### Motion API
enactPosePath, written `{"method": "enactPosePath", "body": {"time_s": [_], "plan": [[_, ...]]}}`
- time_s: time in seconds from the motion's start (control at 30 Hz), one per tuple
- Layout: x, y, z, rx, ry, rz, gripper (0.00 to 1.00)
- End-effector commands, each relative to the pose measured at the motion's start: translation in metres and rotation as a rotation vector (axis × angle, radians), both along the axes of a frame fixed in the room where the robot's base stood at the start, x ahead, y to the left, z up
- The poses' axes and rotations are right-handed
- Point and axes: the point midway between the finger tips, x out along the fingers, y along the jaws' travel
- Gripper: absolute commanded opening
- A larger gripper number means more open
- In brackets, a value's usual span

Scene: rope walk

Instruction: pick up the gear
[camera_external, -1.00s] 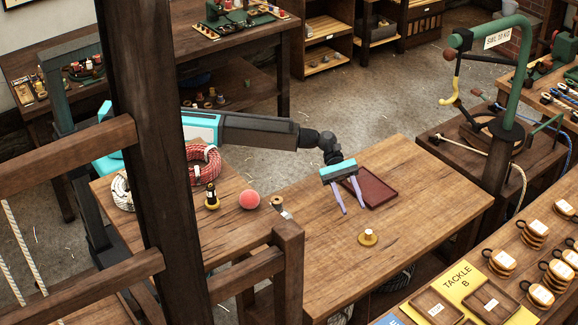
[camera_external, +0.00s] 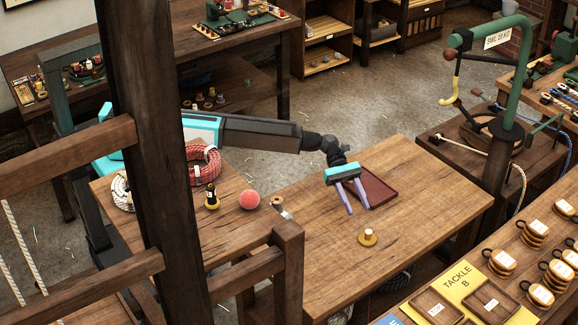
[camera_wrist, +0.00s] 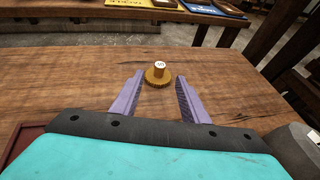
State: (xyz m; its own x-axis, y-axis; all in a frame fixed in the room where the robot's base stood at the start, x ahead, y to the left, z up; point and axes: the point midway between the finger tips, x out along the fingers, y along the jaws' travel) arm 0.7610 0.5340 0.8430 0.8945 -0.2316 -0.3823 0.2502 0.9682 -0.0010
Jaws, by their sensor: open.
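The gear (camera_external: 368,238) is a small brass-coloured piece with a round flat base and an upright hub, standing on the wooden table (camera_external: 440,200). In the wrist view the gear (camera_wrist: 158,76) shows a pale marked disc on its top, just beyond and between my fingertips. My gripper (camera_external: 358,211) is open and empty, its two purple fingers pointing down toward the table, behind the gear in the outside view.
A dark red tray (camera_external: 378,192) lies on the table just behind my gripper. To the left are a pink ball (camera_external: 250,200), a spool (camera_external: 280,206), a dark bottle-like item (camera_external: 212,196) and a red rope coil (camera_external: 205,163). The table around the gear is clear.

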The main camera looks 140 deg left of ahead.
Motion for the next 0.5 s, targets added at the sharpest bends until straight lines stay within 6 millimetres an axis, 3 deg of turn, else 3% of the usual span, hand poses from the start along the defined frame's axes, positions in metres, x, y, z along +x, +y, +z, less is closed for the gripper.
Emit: {"method": "enactPosePath", "body": {"time_s": [0.3,0.5], "plan": [[0.042,-0.010,-0.017,0.000,0.000,-0.002,0.41],[0.054,-0.014,-0.023,0.001,0.000,0.000,0.41]]}}
